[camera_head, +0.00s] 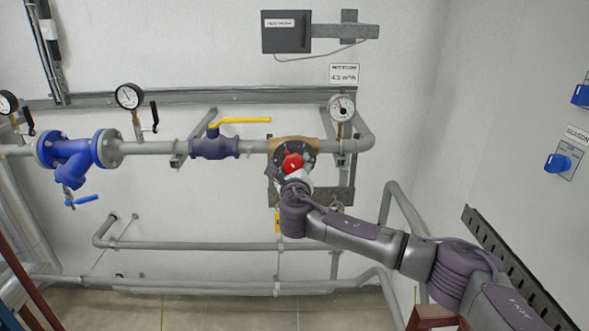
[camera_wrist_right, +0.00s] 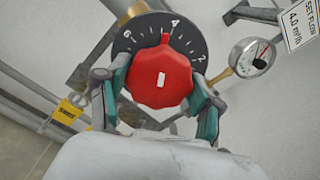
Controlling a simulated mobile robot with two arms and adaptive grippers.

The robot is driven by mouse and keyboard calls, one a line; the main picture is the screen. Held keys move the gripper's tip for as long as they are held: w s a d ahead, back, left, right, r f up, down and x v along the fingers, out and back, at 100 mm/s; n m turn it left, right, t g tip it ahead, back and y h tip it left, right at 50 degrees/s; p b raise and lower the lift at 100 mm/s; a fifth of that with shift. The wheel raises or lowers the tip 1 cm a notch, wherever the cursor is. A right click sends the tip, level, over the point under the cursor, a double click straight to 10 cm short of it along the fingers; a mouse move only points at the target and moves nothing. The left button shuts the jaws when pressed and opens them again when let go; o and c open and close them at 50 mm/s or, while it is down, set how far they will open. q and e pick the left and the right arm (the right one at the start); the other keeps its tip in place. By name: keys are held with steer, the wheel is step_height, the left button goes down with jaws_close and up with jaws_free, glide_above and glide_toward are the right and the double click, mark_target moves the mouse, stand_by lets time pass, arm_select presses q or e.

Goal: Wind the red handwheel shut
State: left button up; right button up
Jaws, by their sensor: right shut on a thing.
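The red handwheel (camera_head: 292,162) sits in front of a dark round dial on the brass valve body (camera_head: 277,146) in the pipe. In the right wrist view the red handwheel (camera_wrist_right: 160,78) fills the middle, with a white mark on its hub and a red pointer near the 4 on the numbered dial (camera_wrist_right: 188,38). My right gripper (camera_head: 290,176) reaches the wheel from below. Its two fingers, seen in the right wrist view (camera_wrist_right: 158,95), are shut on the wheel from either side. My left gripper is not in view.
A blue valve with a yellow lever (camera_head: 240,121) is left of the handwheel. A round gauge (camera_head: 341,108) and a set-flow sign (camera_head: 344,74) are to its upper right. A blue strainer (camera_head: 75,155) is at the far left. A lower pipe (camera_head: 190,246) runs beneath.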

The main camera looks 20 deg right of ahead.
steer(key=m+b, duration=0.2)
steer(key=m, duration=0.4)
steer(key=shift+f, duration=0.15)
steer(key=m+b, duration=0.3)
steer(key=m, duration=0.3)
steer(key=shift+m, duration=0.3)
steer(key=m+b, duration=0.3)
steer(key=m, duration=0.3)
steer(key=m+b, duration=0.1)
steer(key=m, duration=0.3)
steer(key=shift+b, duration=0.4)
steer(key=shift+m+b, duration=0.65)
steer(key=shift+m, duration=0.85)
steer(key=shift+d, duration=0.1)
steer(key=o, duration=1.1)
steer(key=shift+o, duration=0.2)
